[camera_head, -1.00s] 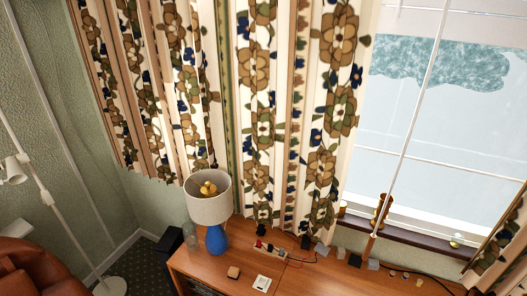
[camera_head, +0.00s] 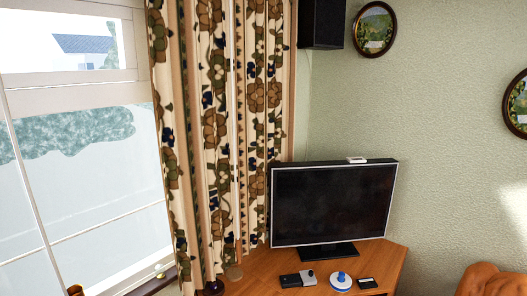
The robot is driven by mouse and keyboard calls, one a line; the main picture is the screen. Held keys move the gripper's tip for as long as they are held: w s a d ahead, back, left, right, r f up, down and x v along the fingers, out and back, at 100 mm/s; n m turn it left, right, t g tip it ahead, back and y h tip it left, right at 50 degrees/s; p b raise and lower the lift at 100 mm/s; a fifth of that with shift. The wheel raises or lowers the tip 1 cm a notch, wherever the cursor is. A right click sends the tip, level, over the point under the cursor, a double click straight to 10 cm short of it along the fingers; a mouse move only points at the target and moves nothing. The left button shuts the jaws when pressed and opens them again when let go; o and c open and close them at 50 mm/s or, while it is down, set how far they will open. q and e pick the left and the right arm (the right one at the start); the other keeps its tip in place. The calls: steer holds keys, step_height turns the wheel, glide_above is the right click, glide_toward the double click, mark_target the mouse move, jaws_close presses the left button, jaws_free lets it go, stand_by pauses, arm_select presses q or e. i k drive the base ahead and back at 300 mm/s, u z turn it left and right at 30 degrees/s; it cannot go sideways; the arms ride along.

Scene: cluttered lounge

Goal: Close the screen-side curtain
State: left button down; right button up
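The screen-side curtain (camera_head: 217,130), cream with brown and blue flowers, hangs gathered at the right side of the window (camera_head: 80,150), beside the screen. The window glass to its left is uncovered. The black flat screen (camera_head: 330,205) stands on the wooden cabinet (camera_head: 250,275), right of the curtain. The curtain's lower end reaches down to about the cabinet top. Neither of my grippers shows in the head view.
Small items, among them a blue and white round thing (camera_head: 341,280) and a dark box (camera_head: 290,280), lie before the screen. A black speaker (camera_head: 321,24) and framed pictures (camera_head: 375,28) are on the wall. An orange-brown leather seat (camera_head: 492,282) is at lower right.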

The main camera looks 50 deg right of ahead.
mark_target(206, 57)
steer(key=z, duration=1.5)
steer(key=k, duration=0.5)
steer(key=z, duration=1.05)
steer(key=i, duration=1.7)
steer(key=u, duration=0.1)
